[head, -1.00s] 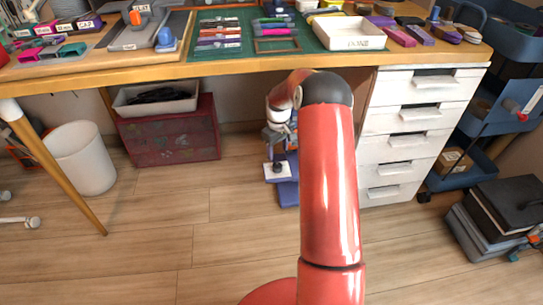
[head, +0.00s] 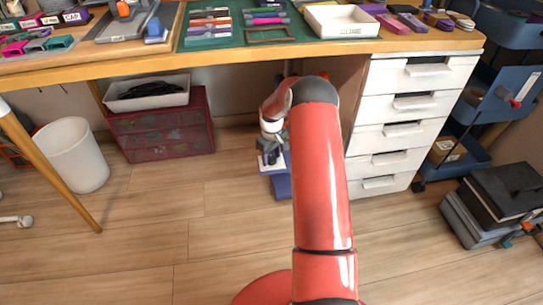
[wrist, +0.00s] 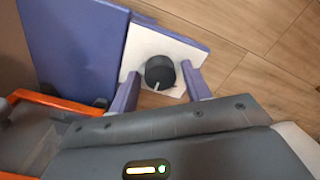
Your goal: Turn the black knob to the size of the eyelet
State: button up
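The round black knob (wrist: 160,72) sits on a white plate (wrist: 185,50) in the wrist view. A light pointer line on the knob points toward the bottom of the picture. My gripper (wrist: 159,78) is open, with one blue-purple finger on each side of the knob. A narrow strip of white plate shows between the knob and each finger, so I see no clear contact. In the head view my gripper (head: 268,150) hangs low at the knob's blue stand (head: 282,186); the knob is hard to make out there. No size marks are readable, and I cannot identify the eyelet.
The wooden table (head: 230,62) spans above the stand. White drawers (head: 400,105) stand right of my arm; a red chest (head: 160,130) and a white bin (head: 72,155) stand left. An orange-edged part (wrist: 55,103) lies at the wrist view's left. Wooden floor is open in front.

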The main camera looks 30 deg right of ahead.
jog(key=c, duration=0.8)
jog(key=shift+o, duration=0.2)
jog(key=shift+m, duration=0.3)
jog(key=m+b, duration=0.1)
jog(key=m, duration=0.3)
jog(key=shift+m, duration=2.1)
jog(key=o, duration=1)
